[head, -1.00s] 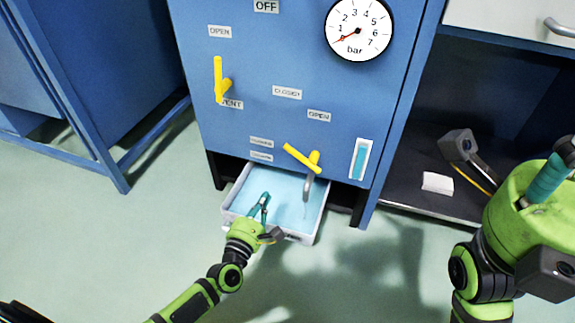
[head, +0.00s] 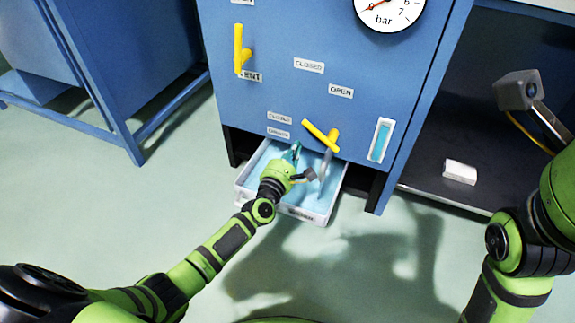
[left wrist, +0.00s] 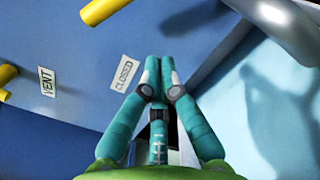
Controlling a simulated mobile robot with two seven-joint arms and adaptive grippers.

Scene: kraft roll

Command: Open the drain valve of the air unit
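The yellow drain valve handle (head: 320,137) sits low on the blue air unit (head: 300,30), slanting down to the right above a grey spout (head: 323,168). Its upper-left end also shows at the top of the left wrist view (left wrist: 104,8). CLOSED (head: 308,65) and OPEN (head: 341,90) labels are above the handle. My left gripper (head: 294,150) is just below and left of the handle, apart from it, over the drain tray. In the left wrist view its teal fingers (left wrist: 160,62) are together with nothing seen between them. My right gripper's fingers are out of view.
A pale tray (head: 305,213) with bluish water lies under the spout. The yellow vent handle (head: 239,48) stands upright at upper left. A sight glass (head: 381,140) is right of the drain handle. A white block (head: 460,172) lies on the dark shelf at right. The floor in front is clear.

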